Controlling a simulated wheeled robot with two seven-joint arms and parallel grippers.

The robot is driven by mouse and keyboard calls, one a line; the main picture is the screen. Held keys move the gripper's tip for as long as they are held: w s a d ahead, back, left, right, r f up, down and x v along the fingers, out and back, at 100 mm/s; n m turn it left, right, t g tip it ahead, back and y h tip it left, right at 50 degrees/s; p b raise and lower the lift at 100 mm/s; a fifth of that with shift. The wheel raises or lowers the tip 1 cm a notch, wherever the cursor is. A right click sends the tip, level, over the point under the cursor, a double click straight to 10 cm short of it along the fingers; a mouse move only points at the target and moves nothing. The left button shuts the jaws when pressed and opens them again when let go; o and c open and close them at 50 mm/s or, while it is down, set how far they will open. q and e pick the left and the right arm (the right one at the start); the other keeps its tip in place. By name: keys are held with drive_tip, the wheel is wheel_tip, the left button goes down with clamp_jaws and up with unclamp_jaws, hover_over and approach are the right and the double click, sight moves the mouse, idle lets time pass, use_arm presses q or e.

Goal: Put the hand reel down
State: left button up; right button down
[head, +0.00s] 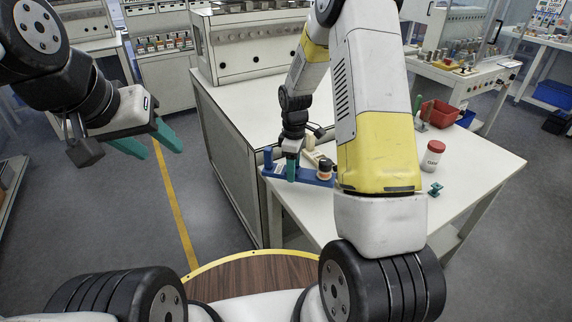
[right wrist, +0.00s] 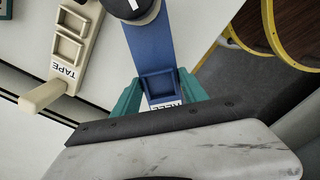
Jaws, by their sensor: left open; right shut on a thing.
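The blue hand reel (head: 311,178) is a long flat bar at the left end of the white table, with a blue peg and a dark-and-orange round part. In the right wrist view the bar (right wrist: 153,48) bears a white label, partly hidden. My right gripper (head: 291,172) is shut on the bar, its green fingers on either side of it (right wrist: 160,90). The reel is low over the tabletop; I cannot tell whether it touches. My arm hides its right end in the head view. My left gripper (head: 164,153) is open and empty over the floor.
A beige holder marked TAPE (right wrist: 76,45) lies close beside the reel. On the white table (head: 478,160) stand a red-lidded jar (head: 431,160), a small teal part (head: 436,189) and a red bin (head: 438,114). A round wooden top (head: 250,277) is in front.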

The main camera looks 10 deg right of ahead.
sight(293, 186)
drive_tip(key=shift+f, duration=2.2)
drive_tip(key=shift+f, duration=0.15)
drive_tip(key=c, duration=0.6)
unclamp_jaws()
